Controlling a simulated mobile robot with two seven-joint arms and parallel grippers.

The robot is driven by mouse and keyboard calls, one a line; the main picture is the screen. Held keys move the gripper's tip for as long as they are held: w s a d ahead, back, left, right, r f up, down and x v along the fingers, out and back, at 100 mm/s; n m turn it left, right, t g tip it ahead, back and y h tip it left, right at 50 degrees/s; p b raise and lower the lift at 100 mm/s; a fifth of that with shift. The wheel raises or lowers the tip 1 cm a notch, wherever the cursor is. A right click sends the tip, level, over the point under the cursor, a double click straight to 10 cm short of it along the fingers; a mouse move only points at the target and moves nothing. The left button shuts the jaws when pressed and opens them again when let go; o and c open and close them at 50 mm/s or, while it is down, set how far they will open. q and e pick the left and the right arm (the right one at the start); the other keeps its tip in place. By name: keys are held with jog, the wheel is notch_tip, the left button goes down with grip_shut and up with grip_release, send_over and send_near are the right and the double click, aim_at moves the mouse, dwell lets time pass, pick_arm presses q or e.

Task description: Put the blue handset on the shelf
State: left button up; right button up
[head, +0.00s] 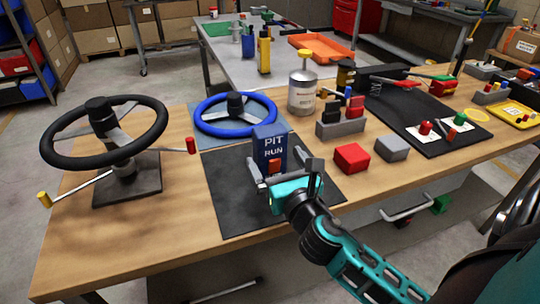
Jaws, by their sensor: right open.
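A grey holder (341,127) stands on the wooden bench, right of the middle. Small upright pieces in it look like handsets: a dark one (332,112), a red one (355,104) and a small blue-topped one (347,91). They are too small to tell which is the blue handset. My right gripper (288,173) is open over the black mat, just in front of a blue box (269,143) marked PIT RUN with an orange-red part low on its front. I cannot tell whether it touches the box. My left gripper is not in view.
A black steering wheel (145,145) on a stand is at left, and a blue wheel (205,118) lies behind the mat (228,198). A red block (351,158), grey block (391,148) and silver can (302,92) stand to the right. A shelf rack (35,50) is far left.

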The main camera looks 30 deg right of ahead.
aim_at(270, 129)
jog(key=shift+f+x, duration=0.15)
jog(key=shift+x, duration=1)
jog(key=shift+f+x, duration=0.1)
jog(key=shift+x, duration=1)
jog(key=c, duration=1.3)
notch_tip(270, 129, up, 8)
jog(key=p, duration=0.4)
jog(key=shift+r, duration=0.2)
notch_tip(270, 129, up, 12)
jog(key=shift+f, duration=0.15)
